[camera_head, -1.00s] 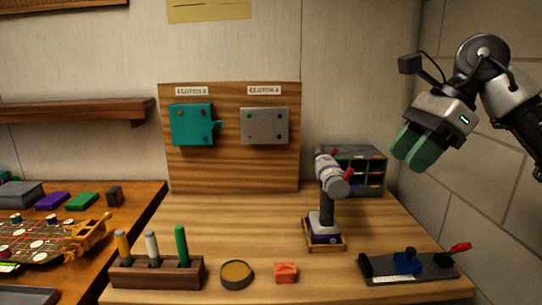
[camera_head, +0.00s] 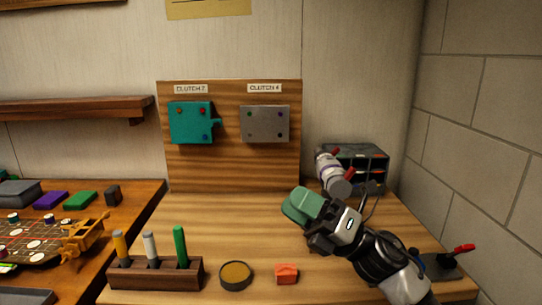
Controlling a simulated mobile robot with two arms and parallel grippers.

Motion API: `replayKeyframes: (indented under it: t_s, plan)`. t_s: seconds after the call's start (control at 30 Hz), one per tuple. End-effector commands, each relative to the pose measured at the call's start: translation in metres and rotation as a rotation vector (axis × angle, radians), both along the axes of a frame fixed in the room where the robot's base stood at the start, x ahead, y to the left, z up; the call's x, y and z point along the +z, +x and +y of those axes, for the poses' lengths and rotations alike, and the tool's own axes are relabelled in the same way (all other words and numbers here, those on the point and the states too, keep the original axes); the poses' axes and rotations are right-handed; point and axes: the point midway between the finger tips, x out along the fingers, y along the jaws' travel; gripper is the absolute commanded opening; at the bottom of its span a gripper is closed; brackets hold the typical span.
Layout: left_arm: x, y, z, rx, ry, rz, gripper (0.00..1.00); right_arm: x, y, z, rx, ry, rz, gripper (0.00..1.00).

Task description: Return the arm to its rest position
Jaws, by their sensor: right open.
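My left gripper is not in view.
The wooden table (camera_head: 225,215) holds a marker block (camera_head: 155,275), a round tin (camera_head: 236,275) and a red block (camera_head: 287,273). A dark control box with a red lever (camera_head: 462,249) is partly hidden by my arm. A drawer unit (camera_head: 372,158) stands behind.

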Motion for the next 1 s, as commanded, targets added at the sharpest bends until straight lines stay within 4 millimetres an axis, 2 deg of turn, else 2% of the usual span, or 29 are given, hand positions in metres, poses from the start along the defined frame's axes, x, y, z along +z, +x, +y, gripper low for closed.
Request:
replayKeyframes:
  t_s: [0.03, 0.17, 0.27, 0.37, 0.47, 0.5, 0.63, 0.7, 0.8, 1.0]
  plan:
    - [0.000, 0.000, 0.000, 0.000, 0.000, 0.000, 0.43, -0.015, 0.002, -0.007, -0.044, 0.109, 0.137, 0.43]
    - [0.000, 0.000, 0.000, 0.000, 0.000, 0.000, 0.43, -0.058, 0.010, -0.036, -0.185, 0.367, 0.496, 0.43]
    - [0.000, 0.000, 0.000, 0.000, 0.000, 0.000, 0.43, -0.106, 0.008, -0.062, -0.306, 0.546, 0.786, 0.43]
    - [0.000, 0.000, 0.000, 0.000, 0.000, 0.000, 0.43, -0.162, -0.006, -0.089, -0.438, 0.707, 1.078, 0.43]
    - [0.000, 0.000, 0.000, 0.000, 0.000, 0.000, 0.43, -0.221, -0.034, -0.112, -0.580, 0.844, 1.361, 0.43]
    - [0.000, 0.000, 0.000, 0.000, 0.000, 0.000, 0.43, -0.244, -0.050, -0.120, -0.640, 0.895, 1.473, 0.43]
    - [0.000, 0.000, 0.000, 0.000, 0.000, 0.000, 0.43, -0.305, -0.108, -0.140, -0.832, 1.020, 1.789, 0.43]
    - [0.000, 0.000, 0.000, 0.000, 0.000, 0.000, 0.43, -0.326, -0.137, -0.146, -0.916, 1.062, 1.915, 0.43]
    - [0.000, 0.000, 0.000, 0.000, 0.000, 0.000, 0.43, -0.348, -0.175, -0.152, -1.024, 1.104, 2.062, 0.43]
    - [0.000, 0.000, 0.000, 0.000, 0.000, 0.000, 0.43, -0.372, -0.242, -0.158, -1.214, 1.155, 2.291, 0.43]
